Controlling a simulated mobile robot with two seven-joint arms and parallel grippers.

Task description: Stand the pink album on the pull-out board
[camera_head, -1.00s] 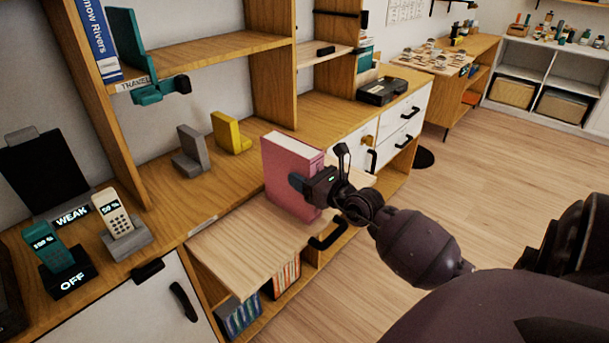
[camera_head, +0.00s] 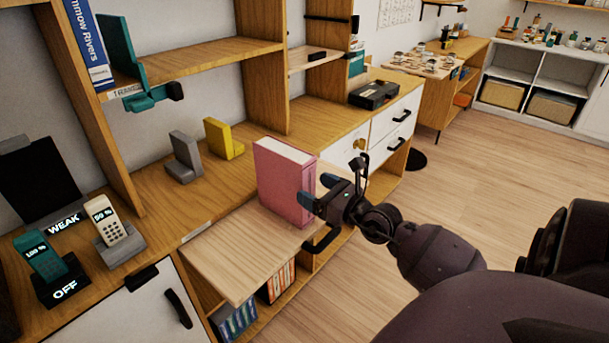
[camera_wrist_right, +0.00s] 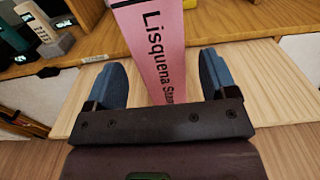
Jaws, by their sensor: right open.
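The pink album (camera_head: 284,181) stands upright on the pale pull-out board (camera_head: 233,262), near the board's right end. In the right wrist view its spine (camera_wrist_right: 158,50) faces me, with dark lettering reading "Lisquena" and more that is cut off. My right gripper (camera_head: 318,190) is open at the album's near side. In the right wrist view its two blue fingertips (camera_wrist_right: 162,78) lie on either side of the spine, with a gap on each side. My left gripper is not in view.
Grey (camera_head: 184,157) and yellow (camera_head: 224,138) bookends stand on the desk behind the board. Phones in cradles (camera_head: 118,232) stand at the left. A black drawer handle (camera_head: 322,238) sits below the board's front edge. The board's left part is bare.

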